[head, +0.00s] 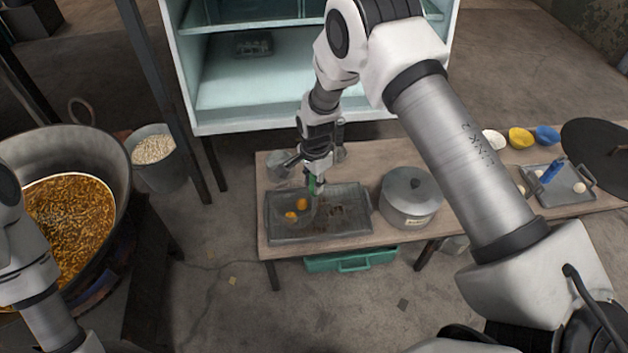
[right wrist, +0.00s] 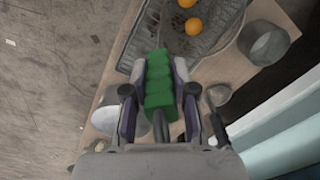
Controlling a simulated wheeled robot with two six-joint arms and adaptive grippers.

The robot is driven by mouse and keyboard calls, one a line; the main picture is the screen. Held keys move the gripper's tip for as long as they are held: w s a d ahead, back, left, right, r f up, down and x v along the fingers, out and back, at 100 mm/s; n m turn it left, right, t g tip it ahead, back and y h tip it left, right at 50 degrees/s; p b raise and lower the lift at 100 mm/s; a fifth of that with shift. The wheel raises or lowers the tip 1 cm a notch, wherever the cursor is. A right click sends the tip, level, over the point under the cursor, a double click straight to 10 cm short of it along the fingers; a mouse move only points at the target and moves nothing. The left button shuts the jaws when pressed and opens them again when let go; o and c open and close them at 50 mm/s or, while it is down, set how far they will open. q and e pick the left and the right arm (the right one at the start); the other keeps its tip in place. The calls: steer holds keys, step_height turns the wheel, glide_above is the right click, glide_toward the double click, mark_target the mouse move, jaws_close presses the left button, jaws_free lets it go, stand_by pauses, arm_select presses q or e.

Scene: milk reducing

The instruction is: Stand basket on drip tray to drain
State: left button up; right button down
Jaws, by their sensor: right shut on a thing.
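The wire basket (head: 297,216) holds orange balls and is over the left part of the dark grey drip tray (head: 362,232) on the wooden bench. In the right wrist view the basket (right wrist: 222,32) shows at the top with two orange balls (right wrist: 193,26) in it. My right gripper (head: 316,186) is shut on the basket's green handle (right wrist: 160,85), above the tray's back edge. I cannot tell whether the basket's underside touches the tray. My left arm shows at the left edge of the head view; its gripper is out of view.
A lidded pot (head: 411,198) stands close to the tray's right side. A large wok (head: 100,160) of bubbling brown oil is at left, beside a bucket of pale grains (head: 154,150). A pale blue cabinet (head: 300,85) stands behind the bench. A small tray (head: 560,188) lies at right.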

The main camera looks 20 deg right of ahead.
steer(key=shift+f, duration=0.25)
steer(key=c, duration=0.9)
jaws_free()
steer(key=shift+o, duration=0.2)
step_height(320, 180, up, 12)
steer(key=shift+s+d, duration=0.1)
steer(key=shift+s, duration=0.05)
steer(key=shift+f, duration=0.1)
